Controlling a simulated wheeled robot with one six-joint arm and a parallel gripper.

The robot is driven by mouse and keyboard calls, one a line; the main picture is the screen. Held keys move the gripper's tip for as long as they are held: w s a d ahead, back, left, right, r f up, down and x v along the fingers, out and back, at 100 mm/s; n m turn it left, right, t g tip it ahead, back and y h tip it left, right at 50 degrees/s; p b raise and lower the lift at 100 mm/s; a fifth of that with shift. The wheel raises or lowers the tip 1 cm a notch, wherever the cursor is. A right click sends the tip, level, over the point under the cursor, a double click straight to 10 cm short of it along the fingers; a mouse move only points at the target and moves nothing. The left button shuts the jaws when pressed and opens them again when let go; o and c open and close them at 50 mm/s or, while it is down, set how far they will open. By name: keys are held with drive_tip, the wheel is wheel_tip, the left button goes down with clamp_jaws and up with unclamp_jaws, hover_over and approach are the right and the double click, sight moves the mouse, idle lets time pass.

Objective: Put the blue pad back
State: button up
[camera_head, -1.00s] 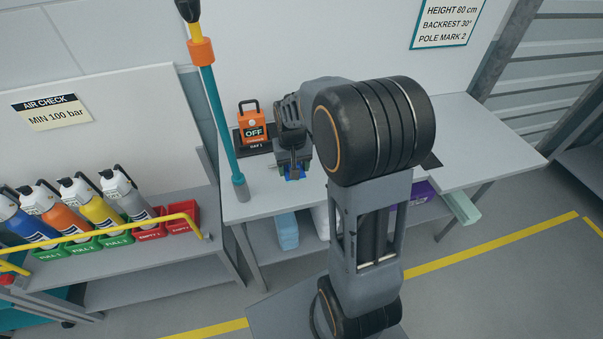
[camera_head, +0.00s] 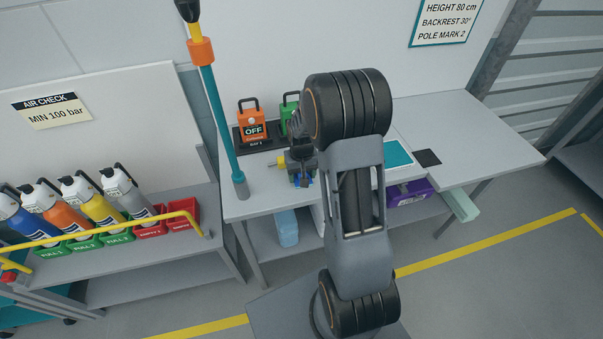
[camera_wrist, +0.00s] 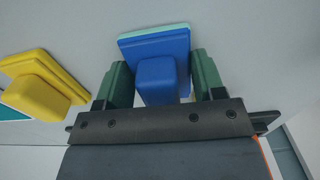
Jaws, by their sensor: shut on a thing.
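The blue pad (camera_wrist: 160,57) has a square base and a block-shaped knob, with a pale green edge showing along its far side. My gripper (camera_wrist: 158,85) is shut on the blue pad's knob, one finger on each side. In the head view my gripper (camera_head: 301,176) points down over the front left part of the grey table (camera_head: 262,203), and only a bit of the pad's blue shows there. I cannot tell whether the pad touches the tabletop. A yellow pad (camera_wrist: 38,82) with a similar knob lies to the left in the wrist view.
An orange box marked OFF (camera_head: 252,125) and a green box (camera_head: 289,108) stand at the table's back. A teal pole (camera_head: 221,125) rises at the left. A teal square (camera_head: 398,153) and a black square (camera_head: 428,157) lie to the right; the table's right end is clear.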

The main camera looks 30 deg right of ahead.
drive_tip(key=shift+f, duration=0.2)
drive_tip(key=o, duration=0.9)
drive_tip(key=shift+r, duration=0.1)
wheel_tip(320, 180, up, 12)
drive_tip(key=shift+f, duration=0.25)
drive_tip(key=shift+s+a+r+n+t, duration=0.5)
drive_tip(key=shift+s+a+r, duration=0.9)
drive_tip(key=shift+s, duration=1.2)
drive_tip(key=shift+s+a+r+n+t, duration=0.25)
drive_tip(key=shift+s+a+r+t, duration=0.7)
drive_tip(key=shift+s+a, duration=1.25)
drive_tip(key=shift+s+a+r+n+t, duration=0.45)
drive_tip(key=shift+s+a+r, duration=0.8)
drive_tip(key=shift+s, duration=1.75)
